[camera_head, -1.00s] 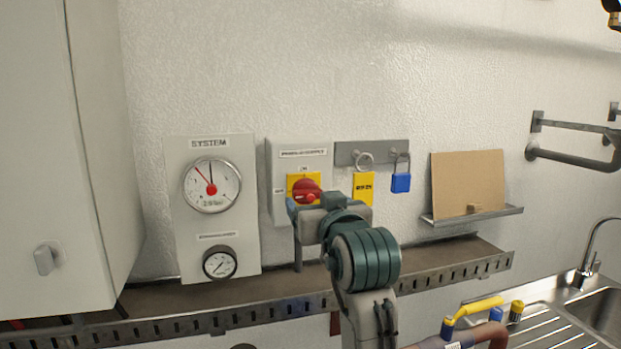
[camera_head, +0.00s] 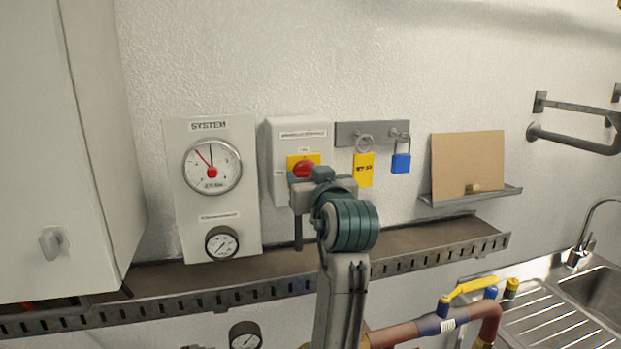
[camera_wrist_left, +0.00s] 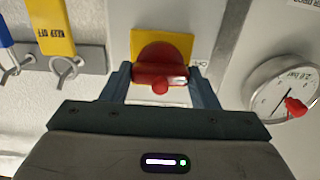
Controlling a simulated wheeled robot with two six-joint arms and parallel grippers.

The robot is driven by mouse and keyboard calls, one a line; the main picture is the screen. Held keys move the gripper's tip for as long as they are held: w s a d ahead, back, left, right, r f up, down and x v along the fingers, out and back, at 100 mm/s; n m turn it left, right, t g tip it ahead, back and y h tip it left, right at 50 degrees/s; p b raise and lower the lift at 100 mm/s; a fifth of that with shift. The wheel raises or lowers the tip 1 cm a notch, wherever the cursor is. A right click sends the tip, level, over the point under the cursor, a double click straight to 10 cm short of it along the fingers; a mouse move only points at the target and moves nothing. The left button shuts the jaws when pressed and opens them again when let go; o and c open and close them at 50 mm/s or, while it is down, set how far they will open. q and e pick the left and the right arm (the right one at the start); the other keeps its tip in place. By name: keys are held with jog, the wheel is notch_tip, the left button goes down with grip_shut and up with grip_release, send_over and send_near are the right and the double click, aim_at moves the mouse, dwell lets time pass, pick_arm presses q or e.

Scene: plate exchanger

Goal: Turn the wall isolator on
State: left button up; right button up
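The wall isolator (camera_head: 283,133) is a pale box with a yellow plate and a red rotary knob (camera_head: 305,168). In the left wrist view, which is upside down, the red knob (camera_wrist_left: 160,76) has its handle bar lying horizontally. A pale mark on the bar's right end faces a small, partly hidden label. My left gripper (camera_wrist_left: 161,84) is in front of the knob, with one finger beyond each end of the bar. The fingers are apart; firm contact is not evident. In the head view my left gripper (camera_head: 298,184) covers the knob's lower part. My right gripper is not in view.
A SYSTEM gauge panel (camera_head: 238,230) hangs left of the isolator. A grey hook rail (camera_head: 345,133) with a yellow tag (camera_head: 363,170) and blue padlock (camera_head: 401,164) is close on the right. A metal ledge (camera_head: 420,236) runs below. A cabinet (camera_head: 60,150) stands left.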

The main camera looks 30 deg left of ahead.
pick_arm(q)
jog(key=shift+c, duration=1.2)
jog(key=m+p, duration=0.3)
jog(key=m, duration=0.1)
jog(key=shift+r, duration=0.25)
jog(key=m+p, duration=0.2)
jog(key=m, duration=0.1)
jog(key=shift+p, duration=0.35)
jog(key=m+p, duration=0.1)
jog(key=m, duration=0.1)
jog(key=shift+f+m+p, duration=0.1)
jog(key=shift+m+p, duration=0.2)
jog(key=shift+p, duration=0.05)
jog(key=m, duration=0.2)
jog(key=shift+f+m, duration=0.1)
jog(key=shift+m, duration=0.3)
jog(key=m, duration=0.5)
jog(key=shift+f+m, duration=0.1)
jog(key=shift+m, duration=0.2)
